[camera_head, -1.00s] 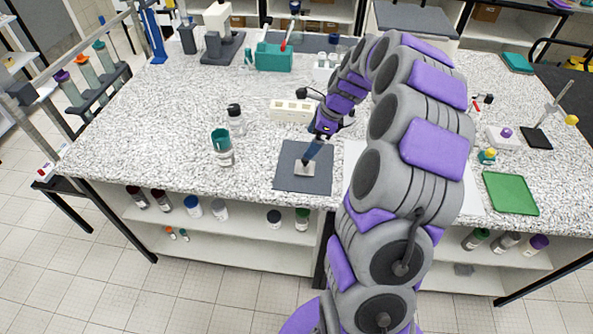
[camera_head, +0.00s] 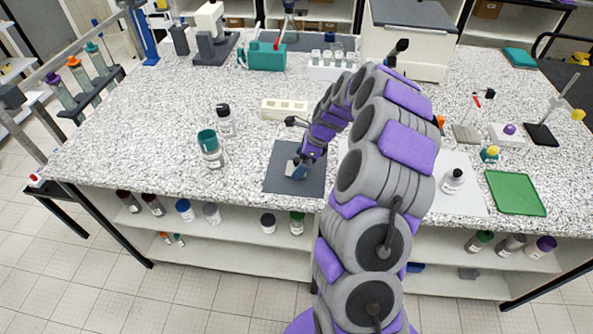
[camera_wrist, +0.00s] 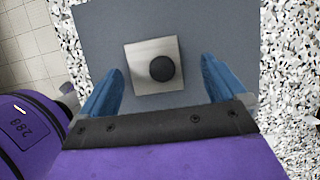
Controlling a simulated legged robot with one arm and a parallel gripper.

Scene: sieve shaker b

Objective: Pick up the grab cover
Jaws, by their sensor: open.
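In the wrist view the grab cover (camera_wrist: 143,80) is a square metallic plate with a round black knob (camera_wrist: 161,68) on top. It lies on a dark grey mat (camera_wrist: 215,35). My gripper (camera_wrist: 162,75) is open, with one blue finger on each side of the plate's near part, and nothing is held. In the head view my gripper (camera_head: 297,170) is low over the same mat (camera_head: 283,157), and it largely hides the cover there. I cannot tell how high the fingers are above the plate.
A white block with holes (camera_head: 284,109) stands behind the mat. A teal-topped jar (camera_head: 210,150) and a black-capped bottle (camera_head: 225,122) stand to the left. A small bottle (camera_head: 453,181) and a green tray (camera_head: 516,193) are to the right. The counter's left part is fairly clear.

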